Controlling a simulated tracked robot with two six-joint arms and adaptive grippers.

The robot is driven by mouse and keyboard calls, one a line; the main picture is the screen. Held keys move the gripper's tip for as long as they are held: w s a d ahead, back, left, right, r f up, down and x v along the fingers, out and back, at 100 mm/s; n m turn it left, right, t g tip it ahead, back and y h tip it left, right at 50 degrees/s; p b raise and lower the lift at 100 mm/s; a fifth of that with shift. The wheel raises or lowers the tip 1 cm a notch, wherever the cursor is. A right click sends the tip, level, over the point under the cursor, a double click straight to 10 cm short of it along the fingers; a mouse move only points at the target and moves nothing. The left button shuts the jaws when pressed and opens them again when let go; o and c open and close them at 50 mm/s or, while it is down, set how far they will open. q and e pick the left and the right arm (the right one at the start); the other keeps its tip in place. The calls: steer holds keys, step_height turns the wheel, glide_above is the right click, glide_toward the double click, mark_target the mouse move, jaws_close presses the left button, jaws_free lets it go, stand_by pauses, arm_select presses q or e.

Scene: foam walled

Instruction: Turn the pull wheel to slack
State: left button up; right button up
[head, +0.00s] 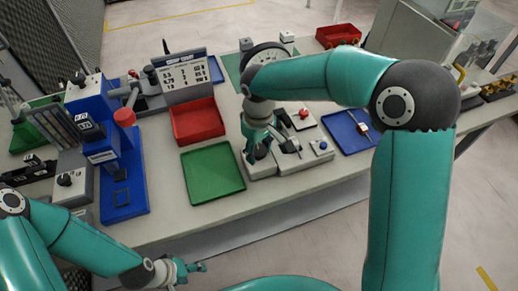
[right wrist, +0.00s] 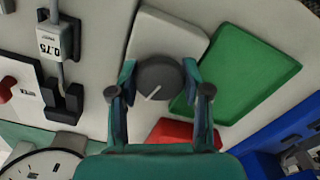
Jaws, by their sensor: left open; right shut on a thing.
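The pull wheel (right wrist: 160,82) is a round dark grey knob with a white pointer line, on a pale grey base plate (right wrist: 150,38). In the right wrist view its line points to the lower left. My right gripper (right wrist: 158,76) has a finger on either side of the wheel and is shut on it. In the head view my right gripper (head: 257,150) reaches down onto the pale fixture (head: 262,170) and hides most of the wheel. My left gripper (head: 190,270) is open and empty near the bottom edge, away from the fixture.
A green tray (head: 212,172) and a red tray (head: 198,122) lie left of the fixture. A blue tray (head: 347,133) lies to its right. A dial gauge (head: 262,55) stands behind. A tall blue machine (head: 95,130) stands at the left of the bench.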

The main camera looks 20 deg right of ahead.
mark_target(259, 149)
steer(key=shift+w+n, duration=0.1)
steer(key=shift+n, duration=1.2)
steer(key=o, duration=1.2)
steer(key=shift+r, duration=0.1)
steer(key=shift+n, duration=0.3)
step_height(259, 149, up, 12)
steer(key=shift+f, duration=0.1)
